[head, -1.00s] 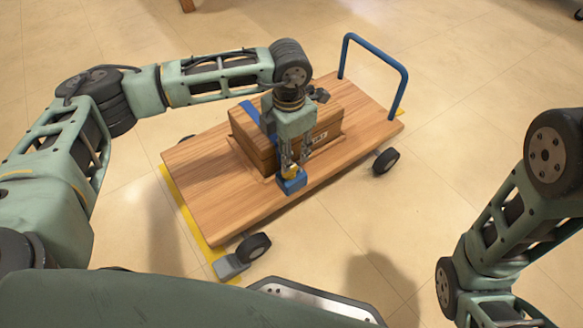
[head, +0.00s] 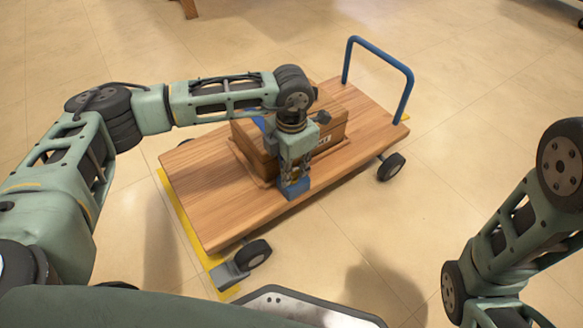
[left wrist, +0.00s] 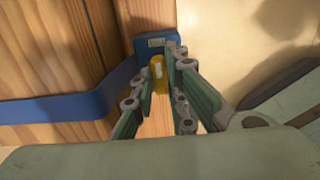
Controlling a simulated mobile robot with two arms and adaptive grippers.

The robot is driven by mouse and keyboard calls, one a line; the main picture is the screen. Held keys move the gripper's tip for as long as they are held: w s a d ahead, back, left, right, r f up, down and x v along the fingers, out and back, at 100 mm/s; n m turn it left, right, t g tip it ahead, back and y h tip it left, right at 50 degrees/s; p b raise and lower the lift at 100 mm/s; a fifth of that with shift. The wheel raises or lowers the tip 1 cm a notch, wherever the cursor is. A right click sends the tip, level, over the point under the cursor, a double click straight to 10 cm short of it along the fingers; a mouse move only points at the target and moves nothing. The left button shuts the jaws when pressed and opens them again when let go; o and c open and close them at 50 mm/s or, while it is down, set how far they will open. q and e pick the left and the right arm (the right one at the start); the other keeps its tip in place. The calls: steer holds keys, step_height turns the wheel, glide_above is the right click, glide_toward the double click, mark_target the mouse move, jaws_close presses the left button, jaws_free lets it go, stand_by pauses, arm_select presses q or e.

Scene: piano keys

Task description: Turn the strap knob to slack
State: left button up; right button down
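The strap knob (left wrist: 158,74) is a small yellow knob on a blue strap housing (left wrist: 155,43) at the edge of the wooden crate. In the head view the blue housing (head: 294,189) sits at the cart's near side, and the knob is mostly hidden by my fingers. A blue strap (left wrist: 70,107) runs from the housing across the crate. My left gripper (head: 295,177) points down over the housing. In the left wrist view its fingers (left wrist: 160,72) flank the knob closely on both sides and appear shut on it. My right gripper is out of view.
The wooden crate (head: 258,155) stands on a flat wooden cart (head: 210,205) with a blue handle (head: 409,92) and black wheels (head: 391,166). Yellow tape (head: 184,222) marks the floor beside it. My right arm is at the right, clear of the cart.

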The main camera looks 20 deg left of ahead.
arm_select(q)
jaws_close()
